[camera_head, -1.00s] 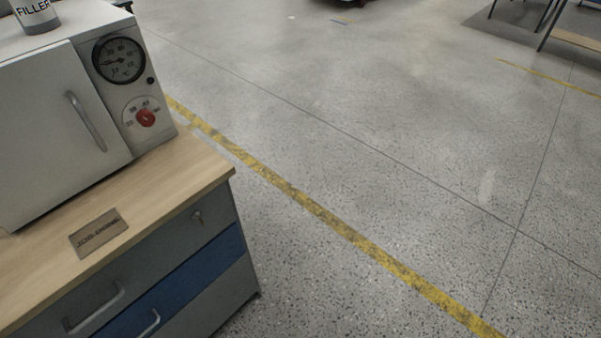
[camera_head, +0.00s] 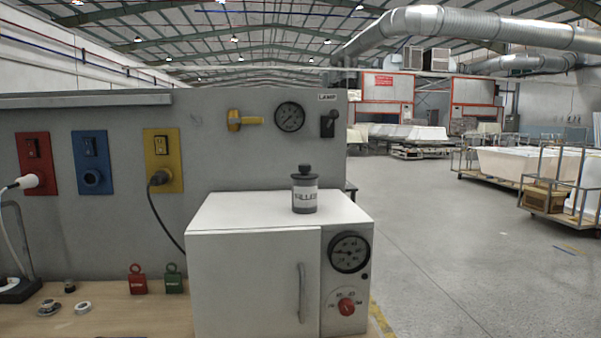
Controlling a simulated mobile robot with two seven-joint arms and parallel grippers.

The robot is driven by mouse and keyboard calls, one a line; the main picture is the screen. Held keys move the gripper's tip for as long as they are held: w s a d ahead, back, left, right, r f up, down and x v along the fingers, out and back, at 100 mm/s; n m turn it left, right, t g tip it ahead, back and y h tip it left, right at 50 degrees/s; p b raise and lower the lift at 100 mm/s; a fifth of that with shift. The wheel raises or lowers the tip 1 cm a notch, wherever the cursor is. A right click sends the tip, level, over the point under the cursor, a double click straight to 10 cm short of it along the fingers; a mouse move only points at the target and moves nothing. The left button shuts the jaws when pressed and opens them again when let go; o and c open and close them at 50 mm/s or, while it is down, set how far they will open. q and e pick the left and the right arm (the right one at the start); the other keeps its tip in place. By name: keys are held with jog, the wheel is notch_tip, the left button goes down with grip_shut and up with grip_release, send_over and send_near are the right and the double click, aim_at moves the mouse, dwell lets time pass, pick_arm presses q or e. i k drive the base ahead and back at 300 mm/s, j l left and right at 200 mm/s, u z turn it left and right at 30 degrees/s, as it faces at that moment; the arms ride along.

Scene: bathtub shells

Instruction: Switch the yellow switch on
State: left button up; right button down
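The yellow switch plate (camera_head: 163,160) is on the grey back panel, to the right of the blue and red plates. A small dark rocker (camera_head: 161,145) sits in its upper part; I cannot tell its position. A black plug with a cable (camera_head: 159,177) is in the socket in its lower part. The cable hangs down behind the white oven. Neither of my grippers shows in the view.
A red plate (camera_head: 34,163) with a white plug and a blue plate (camera_head: 92,162) are left of it. A white oven (camera_head: 255,285) with a filler jar (camera_head: 305,190) on top stands on the wooden bench (camera_head: 110,318). Open floor (camera_head: 450,260) lies to the right.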

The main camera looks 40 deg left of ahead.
aim_at(160, 145)
jog(key=j+u, duration=0.15)
jog(key=u, duration=2)
jog(key=k, duration=0.1)
